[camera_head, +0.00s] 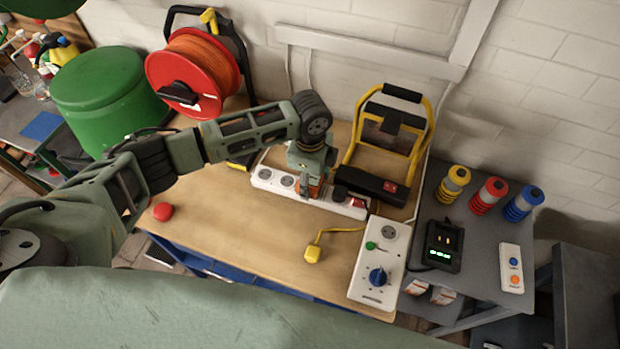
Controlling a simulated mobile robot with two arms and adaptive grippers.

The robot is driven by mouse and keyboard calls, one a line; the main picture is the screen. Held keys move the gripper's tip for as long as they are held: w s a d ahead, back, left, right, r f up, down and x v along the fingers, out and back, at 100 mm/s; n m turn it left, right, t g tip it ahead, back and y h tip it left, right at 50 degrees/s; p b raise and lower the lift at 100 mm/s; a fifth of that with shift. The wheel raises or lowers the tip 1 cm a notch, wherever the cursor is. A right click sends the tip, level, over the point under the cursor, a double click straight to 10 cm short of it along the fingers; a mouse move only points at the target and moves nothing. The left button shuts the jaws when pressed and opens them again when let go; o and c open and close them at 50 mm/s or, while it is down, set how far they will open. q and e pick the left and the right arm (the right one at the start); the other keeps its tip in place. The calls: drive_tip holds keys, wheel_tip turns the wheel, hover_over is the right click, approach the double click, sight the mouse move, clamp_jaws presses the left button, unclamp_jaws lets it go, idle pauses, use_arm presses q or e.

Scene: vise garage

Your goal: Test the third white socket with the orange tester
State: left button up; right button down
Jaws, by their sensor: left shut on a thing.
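A white socket strip (262,185) lies on the wooden bench (225,225), with two round sockets showing at its left end. My left gripper (309,190) points down over the middle of the strip and is shut on the orange tester (299,188). Only a little orange shows between and beside the fingers. The tester is at the strip, just right of the second visible socket. The gripper hides the sockets under it, and I cannot tell whether the tester is plugged in. My right gripper is not in view.
A yellow-framed work lamp (430,130) stands behind the strip's right end. A white box with a blue knob (377,285) and a yellow plug on a cable (313,254) lie in front. A red cable reel (180,92) stands back left. A red button (162,211) sits front left.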

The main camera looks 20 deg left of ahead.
use_arm(q)
drive_tip(key=shift+f, duration=0.3)
drive_tip(key=o, duration=1.8)
wheel_tip(320, 180, up, 12)
